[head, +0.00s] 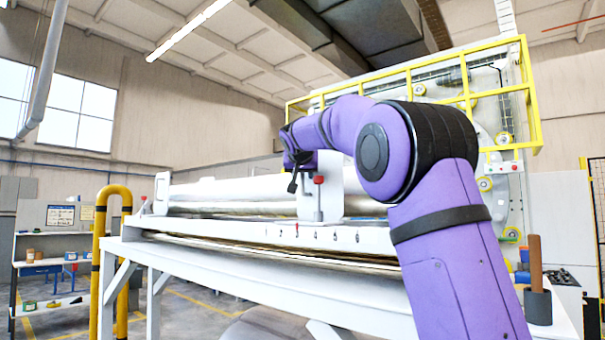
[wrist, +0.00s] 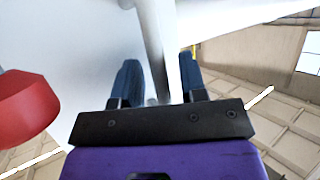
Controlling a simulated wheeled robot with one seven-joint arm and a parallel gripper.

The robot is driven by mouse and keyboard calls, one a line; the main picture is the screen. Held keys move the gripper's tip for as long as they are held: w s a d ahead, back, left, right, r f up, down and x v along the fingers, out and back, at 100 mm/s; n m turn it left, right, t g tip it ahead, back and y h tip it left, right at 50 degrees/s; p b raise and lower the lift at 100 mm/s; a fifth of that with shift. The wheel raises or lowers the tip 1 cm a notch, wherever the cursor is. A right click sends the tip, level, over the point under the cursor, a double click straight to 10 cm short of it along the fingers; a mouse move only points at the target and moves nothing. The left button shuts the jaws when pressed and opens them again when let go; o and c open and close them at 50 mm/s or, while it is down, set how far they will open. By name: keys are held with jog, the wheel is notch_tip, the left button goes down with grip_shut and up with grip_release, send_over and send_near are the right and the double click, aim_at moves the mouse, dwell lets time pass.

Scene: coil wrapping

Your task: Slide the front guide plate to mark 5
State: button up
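The guide plate (head: 331,187), a white upright plate with a red knob (head: 319,180) and a grey post, stands on the white front rail (head: 270,232) of the bench. Several small marks (head: 335,237) run along that rail; one near the plate is red (head: 297,228). Their numbers are too small to read. My gripper (head: 292,178) is at the plate's upper left side. In the wrist view, the gripper's blue fingers (wrist: 160,82) are apart, with the plate's pale edge (wrist: 170,45) between them. Whether both press on it is unclear. The red knob (wrist: 25,105) is at left.
A large silver roll (head: 235,195) lies behind the rail. A second white plate (head: 162,193) stands at its left end. A yellow post (head: 103,260) is left of the bench. A yellow-railed machine (head: 505,160) stands behind my arm. A grey cup with a wooden handle (head: 538,300) is at right.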

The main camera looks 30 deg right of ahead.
grip_shut()
send_near(336, 178)
jog(key=x, duration=0.4)
jog(key=shift+w+d, duration=0.15)
jog(key=shift+w, duration=0.05)
grip_release()
jog(key=v, duration=1)
jog(key=shift+s+a+r, duration=0.15)
jog(key=shift+s+a, duration=0.1)
